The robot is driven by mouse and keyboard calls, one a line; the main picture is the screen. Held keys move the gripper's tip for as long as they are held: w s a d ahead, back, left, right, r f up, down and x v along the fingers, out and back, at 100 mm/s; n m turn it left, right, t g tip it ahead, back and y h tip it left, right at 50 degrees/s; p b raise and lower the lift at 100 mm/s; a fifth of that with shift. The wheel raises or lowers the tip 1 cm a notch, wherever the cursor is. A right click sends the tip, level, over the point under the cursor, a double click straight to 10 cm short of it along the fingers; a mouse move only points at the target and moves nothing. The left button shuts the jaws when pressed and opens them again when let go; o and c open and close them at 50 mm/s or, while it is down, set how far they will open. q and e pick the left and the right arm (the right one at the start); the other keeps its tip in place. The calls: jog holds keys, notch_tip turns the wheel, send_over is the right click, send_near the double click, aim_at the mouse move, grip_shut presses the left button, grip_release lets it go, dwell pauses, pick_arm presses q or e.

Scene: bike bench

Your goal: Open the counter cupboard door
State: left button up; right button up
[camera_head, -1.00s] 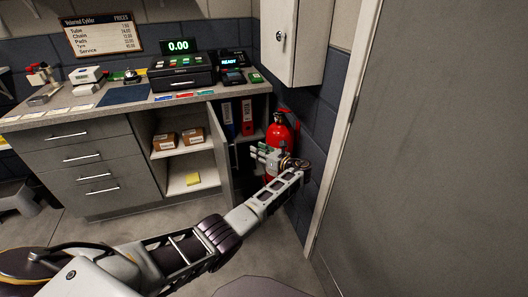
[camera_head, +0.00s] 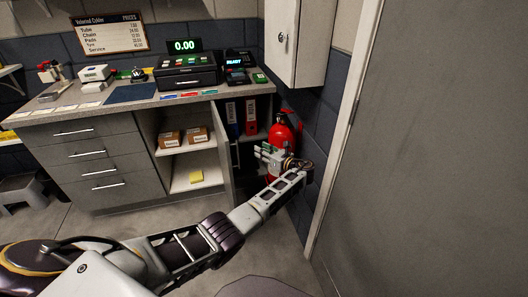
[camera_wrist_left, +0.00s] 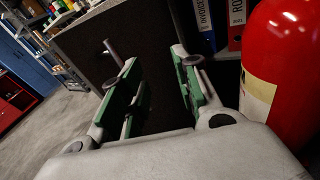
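The counter cupboard door (camera_head: 224,153) stands swung open, seen nearly edge-on in the head view. The cupboard's shelf (camera_head: 190,147) holds two small cardboard boxes, and a yellow item lies on its floor. My left gripper (camera_head: 266,154) is to the right of the door, in front of the fire extinguisher. In the left wrist view, its green-padded fingers (camera_wrist_left: 158,92) are apart with nothing between them. A dark panel with a bar handle (camera_wrist_left: 111,50), apparently the door, shows beyond the left finger. My right gripper is not in view.
A red fire extinguisher (camera_head: 285,130) stands close to my left gripper, and at the right in the wrist view (camera_wrist_left: 285,65). Binders (camera_head: 251,117) stand in the open bay. A wall cabinet (camera_head: 298,40) hangs above. Floor before the drawers (camera_head: 95,158) is clear.

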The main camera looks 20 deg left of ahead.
jog(key=shift+w, duration=0.1)
jog(key=shift+r+p, duration=0.3)
jog(key=shift+r, duration=0.1)
jog(key=shift+a, duration=0.1)
